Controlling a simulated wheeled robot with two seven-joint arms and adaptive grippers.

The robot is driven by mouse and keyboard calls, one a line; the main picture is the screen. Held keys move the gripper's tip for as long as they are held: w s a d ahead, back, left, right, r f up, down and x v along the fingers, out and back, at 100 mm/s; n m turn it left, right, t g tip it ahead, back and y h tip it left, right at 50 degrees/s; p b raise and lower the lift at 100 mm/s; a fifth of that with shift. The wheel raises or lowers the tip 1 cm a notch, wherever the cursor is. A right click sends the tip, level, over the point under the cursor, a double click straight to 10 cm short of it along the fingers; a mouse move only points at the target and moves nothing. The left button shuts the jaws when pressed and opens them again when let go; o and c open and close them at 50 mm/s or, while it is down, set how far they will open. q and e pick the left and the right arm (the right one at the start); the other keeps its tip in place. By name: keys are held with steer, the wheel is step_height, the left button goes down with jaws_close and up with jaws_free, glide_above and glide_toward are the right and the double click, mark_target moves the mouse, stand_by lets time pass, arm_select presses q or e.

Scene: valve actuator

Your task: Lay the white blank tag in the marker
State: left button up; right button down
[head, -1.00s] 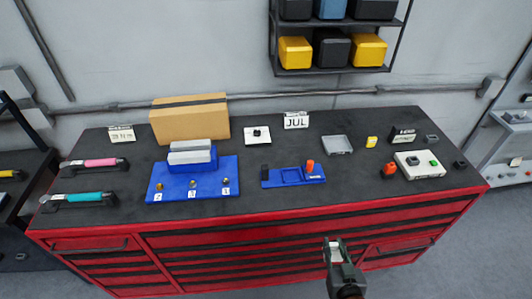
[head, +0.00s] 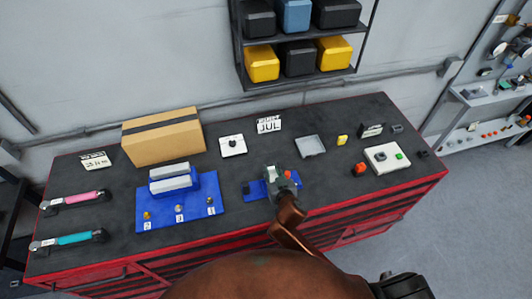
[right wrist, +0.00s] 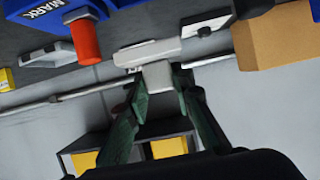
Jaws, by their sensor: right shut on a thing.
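The marker is a blue holder (head: 254,188) on the workbench, partly hidden in the head view by my right gripper (head: 270,173). In the right wrist view, its blue body (right wrist: 143,3) with the word MARK and an orange-red post (right wrist: 85,42) are at the upper left. My right gripper (right wrist: 160,76) is shut on the white blank tag (right wrist: 158,78), which shows between the two fingertips. In the head view, the gripper and tag are over or just above the marker; the exact height is hard to tell. My left gripper is not in view.
A blue stand (head: 155,213) with grey blocks is left of the marker. A cardboard box (head: 163,138), a white knob plate (head: 232,146), a JUL sign (head: 268,124) and a grey tray (head: 310,146) stand behind. A white button box (head: 388,158) is to the right.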

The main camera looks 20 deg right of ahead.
mark_target(271, 174)
steer(key=shift+w+d+r, duration=0.1)
steer(key=shift+w+d, duration=0.05)
steer(key=shift+w, duration=0.05)
steer(key=shift+a, duration=0.25)
steer(key=shift+w+a, duration=0.1)
step_height(271, 174, down, 3)
steer(key=shift+f+b, duration=0.15)
steer(key=shift+b, duration=0.9)
steer(key=shift+f+b, duration=0.9)
steer(key=shift+f, duration=0.25)
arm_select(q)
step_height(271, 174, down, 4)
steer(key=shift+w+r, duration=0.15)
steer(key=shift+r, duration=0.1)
arm_select(e)
steer(key=shift+f, duration=0.1)
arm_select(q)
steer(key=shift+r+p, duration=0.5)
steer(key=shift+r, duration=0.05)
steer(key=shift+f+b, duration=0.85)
arm_select(e)
steer(key=shift+f, duration=1.15)
